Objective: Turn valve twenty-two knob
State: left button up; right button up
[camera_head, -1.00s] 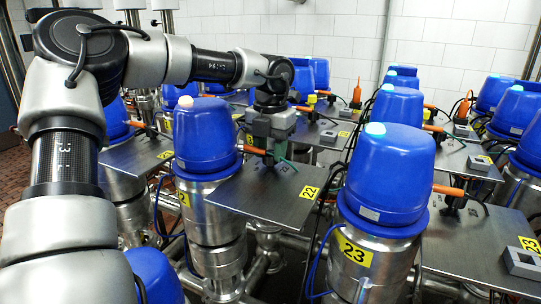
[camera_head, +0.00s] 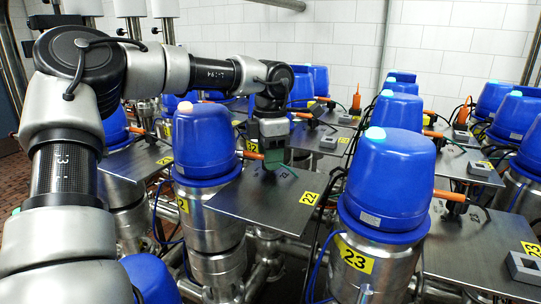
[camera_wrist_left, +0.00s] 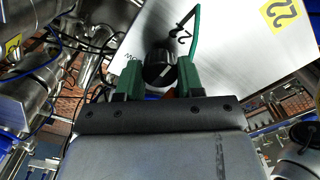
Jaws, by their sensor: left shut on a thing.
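The valve twenty-two plate (camera_head: 250,208) is a flat grey metal sheet with a yellow 22 label (camera_head: 310,198); the label also shows in the wrist view (camera_wrist_left: 281,13). A round black knob (camera_wrist_left: 158,72) with a white mark stands on the plate. My left gripper (camera_head: 272,163) comes down over the plate from above. In the wrist view its green fingers (camera_wrist_left: 158,82) stand on both sides of the knob, shut on it. In the head view the fingers largely hide the knob. My right gripper is not in view.
A blue-domed valve (camera_head: 203,140) stands close left of the plate, with an orange fitting near my gripper. The blue-domed valve 23 (camera_head: 388,185) stands to the right. More blue domes, plates and cables fill the back.

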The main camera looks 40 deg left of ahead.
pick_arm(q)
jog(key=shift+r+m, duration=0.15)
jog(key=shift+m, duration=0.25)
jog(key=shift+w, duration=0.1)
jog(key=o, duration=0.9)
notch_tip(320, 180, up, 11)
jog(key=shift+f+b, duration=0.15)
jog(key=shift+b, duration=0.7)
